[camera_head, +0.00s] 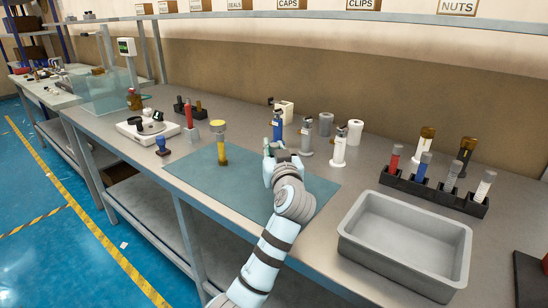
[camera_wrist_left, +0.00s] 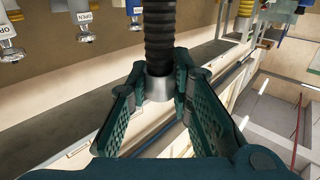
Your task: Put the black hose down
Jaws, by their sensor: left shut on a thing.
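My left gripper (camera_head: 275,153) is over the far edge of the teal mat (camera_head: 235,180) in the head view, its arm coming up from the bottom. In the left wrist view my left gripper (camera_wrist_left: 161,72) is shut on the black hose (camera_wrist_left: 159,32), a ribbed black tube with a silver collar between the fingers. In the head view the hose is mostly hidden by my gripper and cannot be made out clearly. Whether it touches the mat cannot be told. My right gripper is not in view.
A blue-topped fitting (camera_head: 277,124), a grey one (camera_head: 306,136) and a white one (camera_head: 338,150) stand just behind. A grey bin (camera_head: 372,258) and a black rack (camera_head: 430,195) are at right. The mat's left-middle is clear.

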